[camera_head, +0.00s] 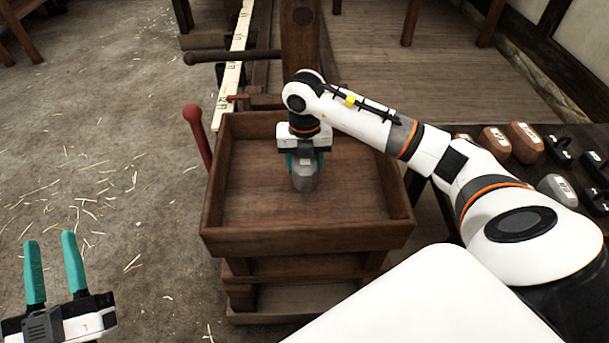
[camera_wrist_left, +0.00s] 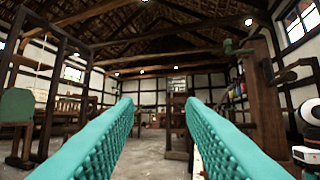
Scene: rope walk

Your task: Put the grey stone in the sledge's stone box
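The stone box (camera_head: 250,238) is an open brown wooden tray on the sledge in the middle of the head view. My right gripper (camera_head: 304,168) points down inside its walls, teal fingers on both sides of a grey stone (camera_head: 304,182). It is shut on this stone. I cannot tell whether the stone touches the box floor. The visible box floor is otherwise empty. My left gripper (camera_head: 52,242) is open and empty at lower left, over the dirt floor; its spread teal fingers also show in the left wrist view (camera_wrist_left: 160,125).
On a dark bench at right lie reddish-brown stones (camera_head: 524,140), another grey, labelled stone (camera_head: 556,188) and several black weights. A wooden post (camera_head: 300,35) stands behind the box. A red-knobbed lever (camera_head: 194,120) and a dark handle stick out at its left.

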